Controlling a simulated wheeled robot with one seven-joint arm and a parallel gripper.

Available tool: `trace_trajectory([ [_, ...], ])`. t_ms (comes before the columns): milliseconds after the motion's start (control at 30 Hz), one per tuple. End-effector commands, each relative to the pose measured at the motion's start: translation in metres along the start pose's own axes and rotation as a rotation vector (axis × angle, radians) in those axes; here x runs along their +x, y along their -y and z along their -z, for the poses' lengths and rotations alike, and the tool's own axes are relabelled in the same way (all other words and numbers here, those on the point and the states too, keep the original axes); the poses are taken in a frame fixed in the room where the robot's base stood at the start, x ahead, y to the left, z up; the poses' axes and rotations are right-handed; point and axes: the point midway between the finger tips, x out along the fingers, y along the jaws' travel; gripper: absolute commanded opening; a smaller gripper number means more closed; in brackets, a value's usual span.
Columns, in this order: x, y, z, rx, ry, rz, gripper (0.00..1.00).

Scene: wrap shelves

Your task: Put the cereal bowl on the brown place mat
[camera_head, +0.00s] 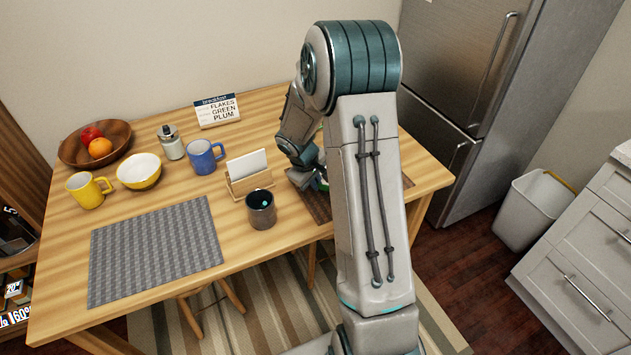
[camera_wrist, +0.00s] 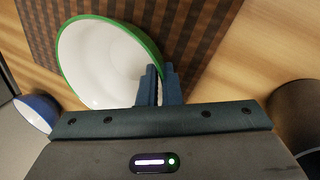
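A white bowl with a green rim (camera_wrist: 100,62) fills the upper left of the wrist view. My gripper (camera_wrist: 161,72) has its two blue-grey fingers close together at the bowl's right rim, one inside and one outside, shut on the wall. The brown place mat (camera_wrist: 205,40) with dark stripes lies beneath and beyond the bowl, which overlaps its edge. I cannot tell whether the bowl touches the mat. In the head view my arm hides most of this; a strip of the brown mat (camera_head: 317,207) and a little green rim show beside it.
A dark cup (camera_head: 261,209) and a napkin holder (camera_head: 250,182) stand left of my arm. A grey mat (camera_head: 155,250) lies bare at left. A yellow bowl (camera_head: 139,171), mugs, a jar and a fruit bowl stand behind. A blue-rimmed bowl (camera_wrist: 38,112) shows in the wrist view.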

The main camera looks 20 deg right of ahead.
Motion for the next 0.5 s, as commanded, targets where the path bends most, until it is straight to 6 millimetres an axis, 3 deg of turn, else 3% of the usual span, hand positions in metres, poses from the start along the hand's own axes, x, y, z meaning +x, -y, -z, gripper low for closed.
trace_trajectory([
  [133, 0.0042, 0.0012, 0.0002, 0.000, -0.001, -0.001, 0.00],
  [200, 0.0025, 0.0008, 0.0000, 0.000, 0.000, 0.000, 0.24],
  [233, 0.0024, 0.0008, 0.0000, 0.000, 0.000, 0.000, 0.26],
  [500, 0.0017, 0.0006, 0.0000, 0.000, 0.000, 0.000, 0.26],
])
